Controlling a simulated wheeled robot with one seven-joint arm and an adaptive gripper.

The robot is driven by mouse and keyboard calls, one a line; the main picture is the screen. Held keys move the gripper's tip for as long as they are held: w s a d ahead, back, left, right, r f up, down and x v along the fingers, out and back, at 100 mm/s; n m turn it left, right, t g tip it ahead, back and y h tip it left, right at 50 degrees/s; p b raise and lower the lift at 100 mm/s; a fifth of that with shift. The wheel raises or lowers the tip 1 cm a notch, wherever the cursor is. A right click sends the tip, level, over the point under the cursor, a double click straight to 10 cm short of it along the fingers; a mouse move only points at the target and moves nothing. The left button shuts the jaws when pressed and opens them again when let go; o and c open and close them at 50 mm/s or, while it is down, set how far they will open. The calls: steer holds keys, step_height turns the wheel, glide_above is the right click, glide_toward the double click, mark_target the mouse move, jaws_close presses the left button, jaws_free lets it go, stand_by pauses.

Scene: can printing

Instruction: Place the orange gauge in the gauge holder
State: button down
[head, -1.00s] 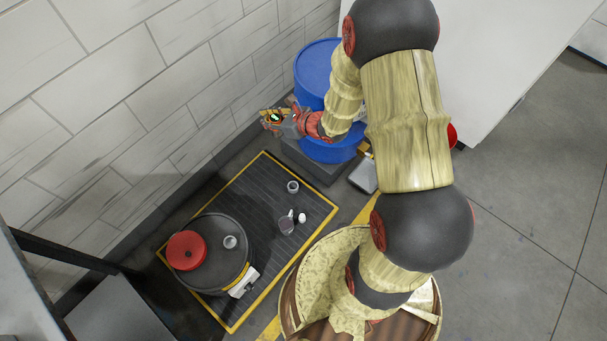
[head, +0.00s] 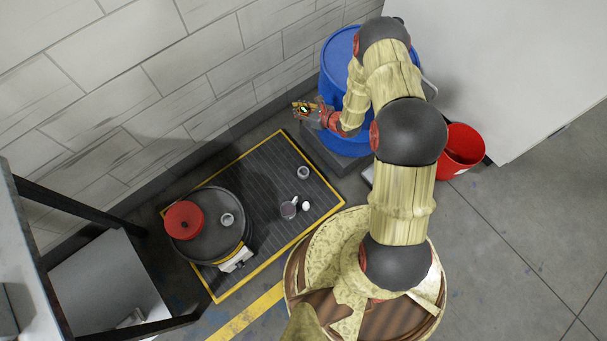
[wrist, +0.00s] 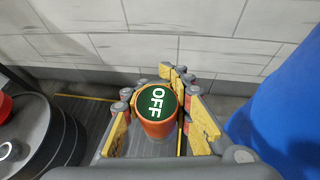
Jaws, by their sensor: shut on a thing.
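The orange gauge (wrist: 156,125) is an orange cylinder with a green top lettered "OFF". In the wrist view it sits between the yellow-padded fingers of my gripper (wrist: 160,112), which is shut on it. In the head view my gripper (head: 305,108) is at the left end of my arm, above the floor between the tiled wall and the blue barrel, and the gauge shows there only as a tiny green and orange spot. I cannot make out a gauge holder for certain in either view.
A blue barrel (head: 343,92) stands right of my gripper, close to it. A yellow-edged dark mat (head: 262,176) holds a dark drum (head: 210,250) with a red round part (head: 184,219), and several small cups. A red bucket (head: 461,150) stands further right. The tiled wall (head: 170,70) is behind.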

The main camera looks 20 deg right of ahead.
steer(key=s+a+f, duration=0.2)
steer(key=s+f, duration=0.3)
steer(key=f, duration=0.7)
steer(key=s+a+f, duration=0.2)
steer(key=s+f, duration=0.4)
steer(key=f, duration=0.5)
steer(key=s+a+f, duration=0.3)
steer(key=s+f, duration=0.2)
steer(key=f, duration=0.7)
steer(key=b, duration=0.7)
glide_above(303, 173)
steer(key=w+a, duration=0.2)
steer(key=shift+n, duration=0.3)
step_height(303, 173, down, 9)
steer(key=shift+a+f, duration=0.15)
steer(key=shift+w+f, duration=0.15)
steer(key=shift+f, duration=0.05)
steer(key=f+b, duration=0.1)
steer(key=f, duration=0.2)
steer(key=shift+w+f+b, duration=0.2)
steer(key=shift+f+b, duration=0.1)
steer(key=shift+b, duration=0.1)
steer(key=shift+r, duration=0.1)
